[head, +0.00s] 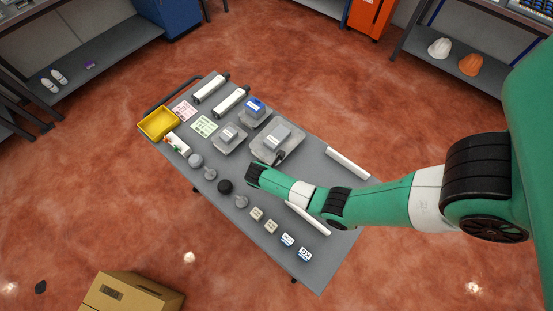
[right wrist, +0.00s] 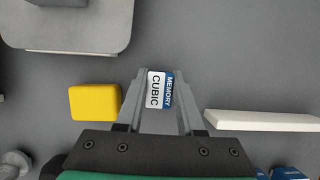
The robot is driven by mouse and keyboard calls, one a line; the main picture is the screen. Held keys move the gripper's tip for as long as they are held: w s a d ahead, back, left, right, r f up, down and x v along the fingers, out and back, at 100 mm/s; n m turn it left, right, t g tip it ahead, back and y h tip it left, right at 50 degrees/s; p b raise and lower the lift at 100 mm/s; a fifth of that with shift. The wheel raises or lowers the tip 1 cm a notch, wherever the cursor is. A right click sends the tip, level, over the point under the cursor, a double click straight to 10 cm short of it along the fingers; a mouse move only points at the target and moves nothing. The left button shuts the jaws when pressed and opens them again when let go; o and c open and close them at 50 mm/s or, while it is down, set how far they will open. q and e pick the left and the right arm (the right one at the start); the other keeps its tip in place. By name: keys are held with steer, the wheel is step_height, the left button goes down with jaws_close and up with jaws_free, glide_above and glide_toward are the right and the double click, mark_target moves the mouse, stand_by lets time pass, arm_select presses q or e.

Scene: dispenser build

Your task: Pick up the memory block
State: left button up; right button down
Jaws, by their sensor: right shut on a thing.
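In the head view my right gripper (head: 279,157) is over the grey table (head: 325,270), by a grey tray holding a grey block; the memory block cannot be made out there. How far it is above the table is hard to tell. My left gripper is not in view.
A yellow block (right wrist: 95,102) lies left of the fingers and a white bar (right wrist: 262,120) lies to the right. A grey tray (right wrist: 75,42) is at upper left. Cream blocks (head: 263,220) and blue-white blocks (head: 295,247) lie near the table's front. A yellow bin (head: 143,130) is far left.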

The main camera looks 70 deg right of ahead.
stand_by(0.3)
steer(key=r, duration=0.1)
steer(key=r+p, duration=0.1)
steer(key=r, duration=0.1)
steer(key=r+p, duration=0.1)
steer(key=shift+s+a+r, duration=0.1)
steer(key=shift+a+r, duration=0.1)
steer(key=shift+a, duration=0.05)
steer(key=s+a+r+p, duration=0.5)
steer(key=s+a+r, duration=0.2)
steer(key=a, duration=0.4)
steer(key=shift+s+r+p, duration=0.3)
steer(key=shift+s+r, duration=0.05)
steer(key=shift+r, duration=0.45)
